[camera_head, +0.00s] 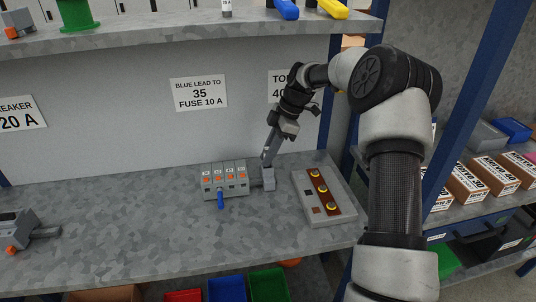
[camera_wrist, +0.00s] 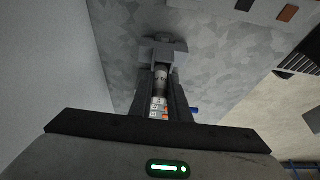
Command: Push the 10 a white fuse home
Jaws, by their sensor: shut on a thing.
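The white fuse (camera_wrist: 161,80), a pale cylinder with dark lettering, shows between the two fingers of my gripper (camera_wrist: 163,72) in the wrist view. My gripper is shut on it. The fuse's far end meets the grey fuse holder (camera_wrist: 163,48); how deep it sits there I cannot tell. In the head view my gripper (camera_head: 267,162) points down at the small grey holder (camera_head: 268,182) on the bench, and the fuse is hidden there. The holder stands at the right end of a grey terminal block (camera_head: 225,190) with orange marks and a blue lead (camera_head: 220,200).
A grey panel with yellow-topped round parts (camera_head: 323,206) lies close on the right. A sign (camera_head: 198,93) on the back wall reads blue lead to 35, fuse 10 A. A shelf (camera_head: 150,38) overhangs the bench. The bench left of the block is largely clear.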

